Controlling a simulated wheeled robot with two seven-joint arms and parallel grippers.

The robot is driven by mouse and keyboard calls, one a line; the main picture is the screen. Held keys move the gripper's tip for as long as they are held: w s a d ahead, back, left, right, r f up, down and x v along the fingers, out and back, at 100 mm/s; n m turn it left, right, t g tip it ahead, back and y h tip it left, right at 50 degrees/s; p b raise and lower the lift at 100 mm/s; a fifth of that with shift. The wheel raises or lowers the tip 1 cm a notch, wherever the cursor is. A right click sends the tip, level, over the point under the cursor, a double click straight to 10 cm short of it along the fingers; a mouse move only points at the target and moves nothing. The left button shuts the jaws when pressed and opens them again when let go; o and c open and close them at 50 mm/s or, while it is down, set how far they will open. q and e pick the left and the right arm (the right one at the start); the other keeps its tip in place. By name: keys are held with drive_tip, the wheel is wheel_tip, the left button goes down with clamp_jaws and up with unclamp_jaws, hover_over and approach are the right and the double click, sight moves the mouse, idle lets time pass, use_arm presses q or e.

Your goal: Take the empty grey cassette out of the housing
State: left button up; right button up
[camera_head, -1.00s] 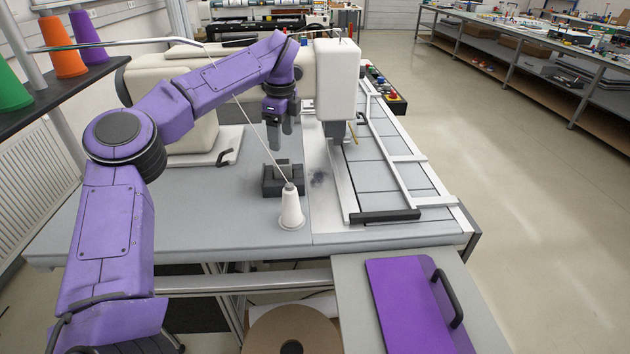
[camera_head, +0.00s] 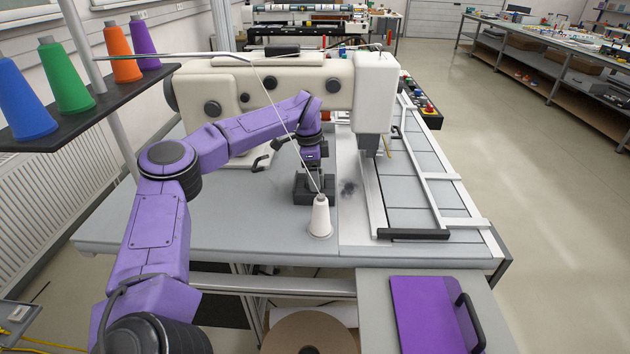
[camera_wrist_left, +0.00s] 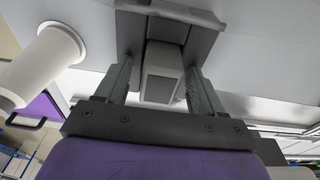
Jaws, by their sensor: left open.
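The dark grey housing (camera_head: 302,193) sits on the grey table, behind a white thread cone. It also shows at the top of the left wrist view (camera_wrist_left: 131,35). A lighter grey block, which looks like the cassette (camera_wrist_left: 162,73), lies between the fingers there. My left gripper (camera_head: 315,172) points down at the housing, and its fingers hide part of it in the head view. In the wrist view the left gripper (camera_wrist_left: 159,75) is open, with a finger on each side of the grey block. I cannot tell whether the fingers touch it. My right gripper is not in view.
The white thread cone (camera_head: 319,218) stands close in front of the housing. The sewing machine head (camera_head: 375,92) hangs to the right, above a framed work area (camera_head: 412,180). A thin thread runs past my arm to the cone. Bare table lies left of the housing.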

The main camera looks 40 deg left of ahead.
use_arm(q)
drive_tip(key=c, duration=1.1)
